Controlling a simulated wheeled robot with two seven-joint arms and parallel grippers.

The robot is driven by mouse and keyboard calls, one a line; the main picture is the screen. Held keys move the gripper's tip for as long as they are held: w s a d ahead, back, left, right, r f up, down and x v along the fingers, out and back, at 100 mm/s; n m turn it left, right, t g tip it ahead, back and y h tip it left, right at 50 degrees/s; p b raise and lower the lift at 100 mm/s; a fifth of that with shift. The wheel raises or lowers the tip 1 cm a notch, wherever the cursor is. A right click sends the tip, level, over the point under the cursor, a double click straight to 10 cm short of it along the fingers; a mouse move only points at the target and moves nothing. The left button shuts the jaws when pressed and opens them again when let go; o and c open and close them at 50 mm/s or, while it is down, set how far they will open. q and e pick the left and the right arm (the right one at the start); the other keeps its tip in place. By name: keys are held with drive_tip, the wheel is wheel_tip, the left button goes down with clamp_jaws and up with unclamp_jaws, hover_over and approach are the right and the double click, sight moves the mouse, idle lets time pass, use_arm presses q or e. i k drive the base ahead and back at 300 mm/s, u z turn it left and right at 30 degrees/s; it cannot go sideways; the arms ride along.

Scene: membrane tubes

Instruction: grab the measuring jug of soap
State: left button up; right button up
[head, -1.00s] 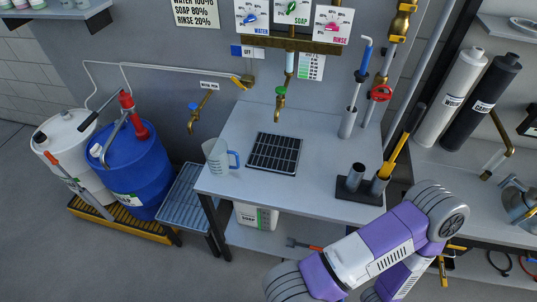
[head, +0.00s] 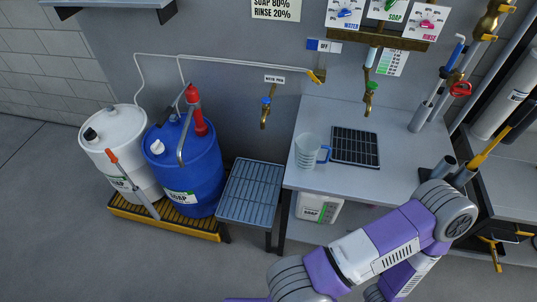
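A clear measuring jug (head: 307,151) with a blue handle stands upright on the left end of the grey workbench (head: 390,188), left of a black drain grid (head: 355,146). It looks empty or nearly so; I cannot tell its contents. A brass tap with a green top (head: 370,98), below the soap dial (head: 390,10), hangs over the bench behind the grid. A purple and white arm of mine crosses the lower right, in front of the bench. Neither gripper shows, and nothing of mine touches the jug.
A blue drum (head: 185,165) and a white drum (head: 118,150) stand on a yellow-edged pallet at left. A slatted stand (head: 250,192) sits beside the bench, below a blue-topped tap (head: 265,112). A white soap container (head: 318,208) is under the bench. Black cup holders stand at the bench's right.

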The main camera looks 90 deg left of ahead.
sight(308, 146)
drive_tip(key=k, duration=0.4)
drive_tip(key=u, duration=0.85)
